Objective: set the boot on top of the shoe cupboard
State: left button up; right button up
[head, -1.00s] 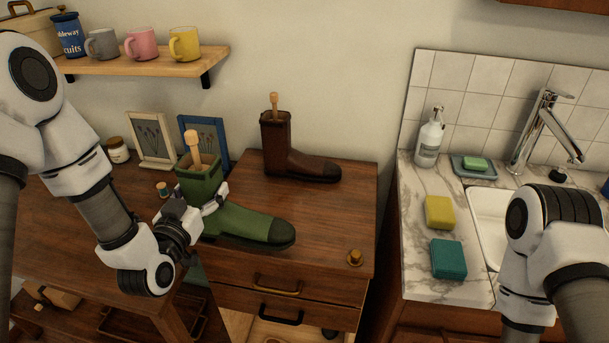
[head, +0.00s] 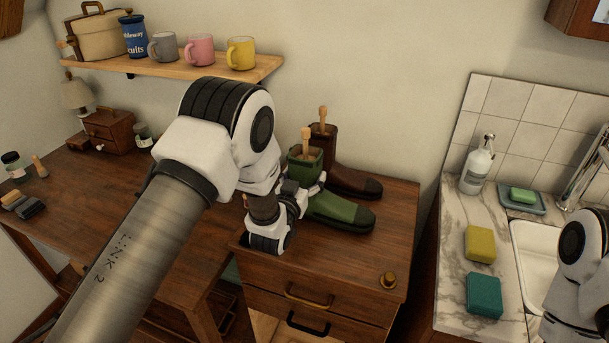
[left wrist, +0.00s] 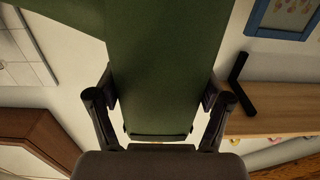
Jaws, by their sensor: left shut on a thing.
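The green boot (head: 342,209) is upright over the top of the wooden shoe cupboard (head: 330,262), toe pointing right, with a wooden handle sticking out of its shaft. My left gripper (head: 304,189) is shut on the back of its shaft. In the left wrist view the green boot (left wrist: 158,60) fills the middle between the two fingers of the gripper (left wrist: 158,101). I cannot tell whether its sole touches the cupboard top. A brown boot (head: 350,181) stands on the cupboard just behind it, partly hidden. My right gripper is out of frame.
A wall shelf (head: 180,75) with mugs is behind my left arm. The marble sink counter (head: 452,268) with a yellow sponge (head: 480,244) is right. The cupboard's right front top is mostly clear.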

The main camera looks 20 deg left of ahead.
pick_arm(q)
jog(key=shift+w+a+f, duration=0.1)
jog(key=shift+w+f, duration=0.05)
jog(key=shift+f, duration=0.25)
jog(key=o, duration=1.7)
jog(key=shift+f, duration=0.1)
jog(key=shift+o, duration=0.2)
